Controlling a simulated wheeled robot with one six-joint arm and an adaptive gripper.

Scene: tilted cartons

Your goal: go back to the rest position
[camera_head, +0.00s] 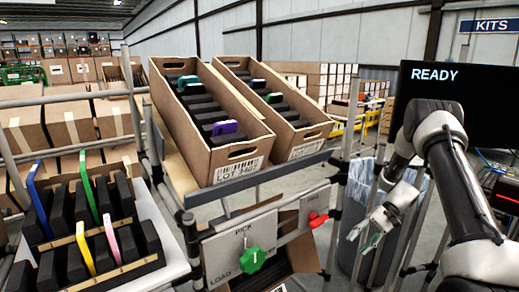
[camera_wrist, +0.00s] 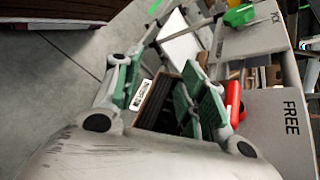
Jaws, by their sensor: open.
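My gripper (camera_head: 370,228) hangs at the right of the head view, in front of a bin with a clear liner and apart from the cartons. In the wrist view my gripper (camera_wrist: 160,82) has its two green-padded fingers spread with nothing held between them. My arm reaches in from the right edge of the head view.
Two tilted cartons (camera_head: 240,158) with black dividers hold a few coloured items, including a purple one (camera_head: 225,128). A rack (camera_head: 150,272) at left holds several coloured plates. A green knob (camera_head: 252,260) and red knob (camera_head: 318,220) sit on the frame. The lined bin (camera_head: 352,185) stands behind my gripper.

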